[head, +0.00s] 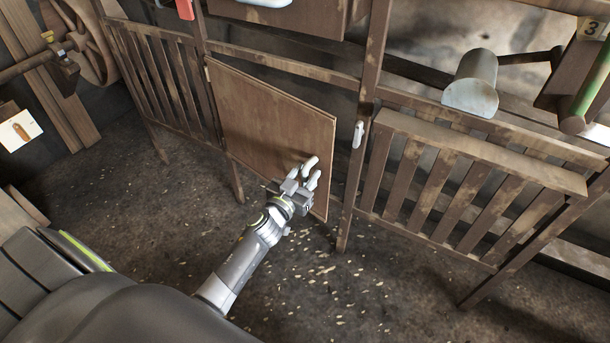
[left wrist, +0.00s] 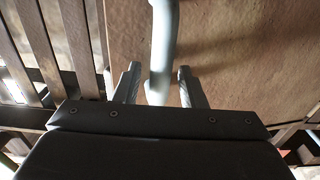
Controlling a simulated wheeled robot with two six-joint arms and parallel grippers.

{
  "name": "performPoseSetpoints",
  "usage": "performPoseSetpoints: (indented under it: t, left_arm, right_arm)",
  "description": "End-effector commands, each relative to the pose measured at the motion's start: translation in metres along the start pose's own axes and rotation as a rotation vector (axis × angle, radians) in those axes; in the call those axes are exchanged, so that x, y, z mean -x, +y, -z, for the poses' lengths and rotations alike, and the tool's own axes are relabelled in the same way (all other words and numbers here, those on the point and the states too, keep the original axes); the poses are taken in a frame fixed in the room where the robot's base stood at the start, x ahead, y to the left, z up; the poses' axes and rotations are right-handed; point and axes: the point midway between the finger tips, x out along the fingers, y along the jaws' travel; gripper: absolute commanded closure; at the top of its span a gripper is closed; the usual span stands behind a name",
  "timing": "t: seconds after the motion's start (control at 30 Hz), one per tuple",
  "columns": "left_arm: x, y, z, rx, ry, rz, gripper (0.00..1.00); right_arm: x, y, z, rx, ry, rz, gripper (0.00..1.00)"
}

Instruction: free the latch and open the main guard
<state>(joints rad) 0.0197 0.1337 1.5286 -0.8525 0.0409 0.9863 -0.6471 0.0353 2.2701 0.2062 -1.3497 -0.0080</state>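The main guard is a brown wooden panel (head: 262,120) between two posts. Its right edge stands out from the frame, with a dark gap beside the right post, so it is ajar. A pale latch lever (head: 358,134) sits roughly upright on that post, clear of the panel. My left gripper (head: 303,178) is at the panel's lower right, at its pale handle (head: 311,163). In the left wrist view the handle (left wrist: 162,45) passes between the two spread fingers (left wrist: 158,85); gaps show beside it. My right gripper is not in view.
Slatted wooden fences stand left (head: 158,75) and right (head: 470,185) of the guard. A grey rounded block (head: 472,84) and a green-banded roller (head: 592,85) are at the upper right. A wooden wheel (head: 88,40) is at the upper left. The floor before the guard is clear apart from small pale flecks.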

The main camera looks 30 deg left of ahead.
Motion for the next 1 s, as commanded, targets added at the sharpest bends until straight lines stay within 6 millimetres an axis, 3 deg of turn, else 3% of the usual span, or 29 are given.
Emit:
performPoseSetpoints:
  t: [0.2,0.5,0.83,1.0]
  left_arm:
    - [0.0,0.0,0.0,0.0,0.0,0.0,0.63]
    - [0.0,0.0,0.0,-0.001,0.0,0.0,1.0]
    - [0.002,-0.001,0.0,-0.002,0.0,-0.005,1.0]
    - [0.015,-0.005,0.001,-0.002,-0.002,-0.032,1.0]
  right_arm:
    - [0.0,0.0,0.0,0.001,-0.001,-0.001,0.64]
    - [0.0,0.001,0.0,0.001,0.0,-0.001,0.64]
    - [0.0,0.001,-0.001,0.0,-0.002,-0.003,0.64]
    - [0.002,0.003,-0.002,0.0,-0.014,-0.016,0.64]
